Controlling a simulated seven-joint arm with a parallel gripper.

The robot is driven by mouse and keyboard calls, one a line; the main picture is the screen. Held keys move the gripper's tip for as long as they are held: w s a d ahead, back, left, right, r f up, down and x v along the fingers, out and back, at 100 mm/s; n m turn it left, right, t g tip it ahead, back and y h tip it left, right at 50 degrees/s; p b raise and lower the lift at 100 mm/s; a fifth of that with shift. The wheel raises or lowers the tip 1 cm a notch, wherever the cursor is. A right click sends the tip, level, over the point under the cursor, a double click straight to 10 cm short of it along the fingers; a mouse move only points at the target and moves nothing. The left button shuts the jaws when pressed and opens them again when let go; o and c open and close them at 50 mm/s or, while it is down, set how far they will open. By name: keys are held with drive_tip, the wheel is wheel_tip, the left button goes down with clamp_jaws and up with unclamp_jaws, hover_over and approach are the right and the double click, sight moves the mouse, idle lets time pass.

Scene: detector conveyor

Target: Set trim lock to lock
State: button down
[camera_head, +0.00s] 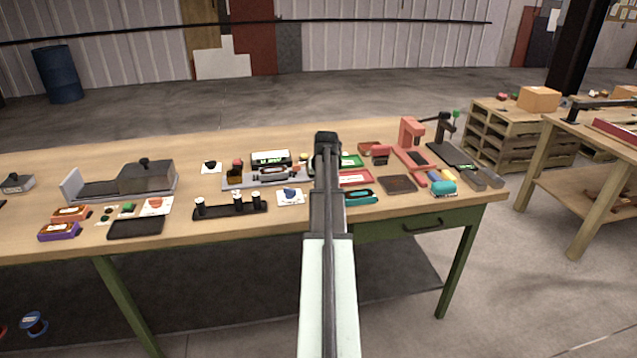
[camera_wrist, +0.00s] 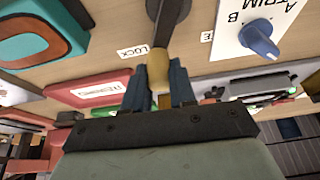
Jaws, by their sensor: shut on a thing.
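The trim lock shows in the wrist view as a dark round pivot (camera_wrist: 168,9) with a lever whose tan grip (camera_wrist: 158,70) points toward my gripper. My gripper (camera_wrist: 159,88) is shut on this grip, with one blue-grey finger on each side. A LOCK label (camera_wrist: 134,51) lies just left of the grip. A second label (camera_wrist: 206,37), partly cut off by the lever's surroundings and ending in E, lies to the right, farther from the grip. The lever stands between the two labels, nearer LOCK. In the head view my arm hides the lever and fingertips.
A blue knob (camera_wrist: 258,40) on a white TRIM card stands right of the lever. A red tray (camera_wrist: 95,92) and a teal-rimmed item (camera_wrist: 40,35) lie to the left. The wooden bench (camera_head: 285,220) is crowded with devices around my arm.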

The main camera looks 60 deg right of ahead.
drive_tip(key=shift+s+m, duration=0.25)
drive_tip(key=shift+m, duration=0.25)
drive_tip(key=shift+g, duration=0.3)
drive_tip(key=c, duration=0.9)
unclamp_jaws()
drive_tip(key=shift+r, duration=0.1)
drive_tip(key=v, duration=1.3)
drive_tip(key=shift+s+a+r, duration=0.15)
drive_tip(key=shift+r, duration=0.1)
